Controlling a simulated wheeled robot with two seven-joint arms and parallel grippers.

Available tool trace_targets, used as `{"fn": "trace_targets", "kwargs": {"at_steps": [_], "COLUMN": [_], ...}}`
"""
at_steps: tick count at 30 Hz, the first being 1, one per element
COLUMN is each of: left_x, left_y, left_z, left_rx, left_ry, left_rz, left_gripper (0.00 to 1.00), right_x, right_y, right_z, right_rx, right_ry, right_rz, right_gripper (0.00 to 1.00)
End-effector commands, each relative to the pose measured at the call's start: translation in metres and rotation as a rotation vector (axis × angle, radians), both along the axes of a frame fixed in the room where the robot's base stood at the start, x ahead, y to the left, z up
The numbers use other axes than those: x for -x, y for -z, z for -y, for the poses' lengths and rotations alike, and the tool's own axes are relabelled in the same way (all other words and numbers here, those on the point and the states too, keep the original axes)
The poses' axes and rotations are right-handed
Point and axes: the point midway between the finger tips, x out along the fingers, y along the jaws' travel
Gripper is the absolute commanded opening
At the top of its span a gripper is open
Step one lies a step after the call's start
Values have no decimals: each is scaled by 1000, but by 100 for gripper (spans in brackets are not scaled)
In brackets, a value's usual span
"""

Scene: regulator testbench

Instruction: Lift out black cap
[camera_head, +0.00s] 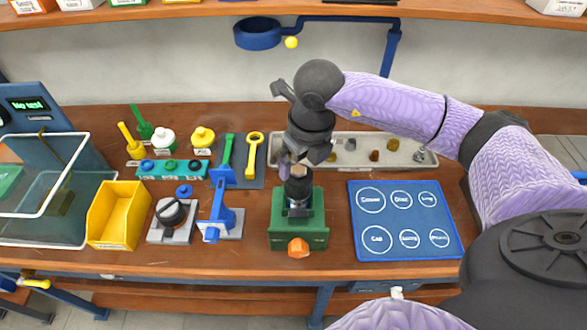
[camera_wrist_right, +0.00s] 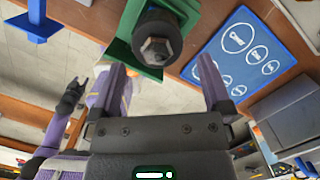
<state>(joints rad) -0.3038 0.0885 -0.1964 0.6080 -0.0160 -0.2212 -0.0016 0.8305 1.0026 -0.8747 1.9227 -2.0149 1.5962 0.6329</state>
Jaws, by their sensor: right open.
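The black cap (camera_head: 298,188) sits upright on the green fixture (camera_head: 312,235), which has an orange knob in front. In the right wrist view the cap (camera_wrist_right: 156,35) is a dark round body with a grey hexagonal end. My right gripper (camera_head: 293,163) is just above the cap in the head view. In the right wrist view its two fingers (camera_wrist_right: 165,80) are spread apart with nothing between the tips, and the cap appears beyond them. Part of the cap is hidden by the gripper in the head view. My left gripper (camera_wrist_right: 73,95) shows small in the right wrist view, its jaws unclear.
A blue mat (camera_head: 405,252) with labelled circles lies right of the fixture. A grey tray (camera_head: 400,162) with small parts lies behind. A blue stand (camera_head: 222,220), a yellow bin (camera_head: 118,215) and a clear box (camera_head: 40,212) stand left. A blue ring holder (camera_head: 258,40) overhangs the back.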

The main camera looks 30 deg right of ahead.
Motion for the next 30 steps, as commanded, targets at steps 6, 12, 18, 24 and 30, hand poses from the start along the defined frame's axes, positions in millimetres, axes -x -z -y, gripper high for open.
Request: {"fn": "trace_targets", "kwargs": {"at_steps": [6, 12, 18, 24, 30], "left_x": [1, -5, -7, -7, -5], "left_y": [2, 3, 3, 3, 3], "left_z": [-6, -5, -3, 1, 3], "left_rx": [-9, -8, -4, 2, 6], "left_ry": [4, 4, 3, 1, -1], "left_rz": [-1, 10, 15, 15, 12], "left_gripper": [59, 59, 59, 59, 59], "right_x": [-3, -6, -6, -6, -6], "right_y": [42, 58, 57, 57, 57], "right_z": [-3, -3, -3, -3, -3], "right_rx": [-1, -1, -1, -1, -2], "right_ry": [-1, 0, -1, -1, -1], "right_rz": [-3, 1, 1, 1, 1], "right_gripper": [100, 100, 87, 45, 17]}}
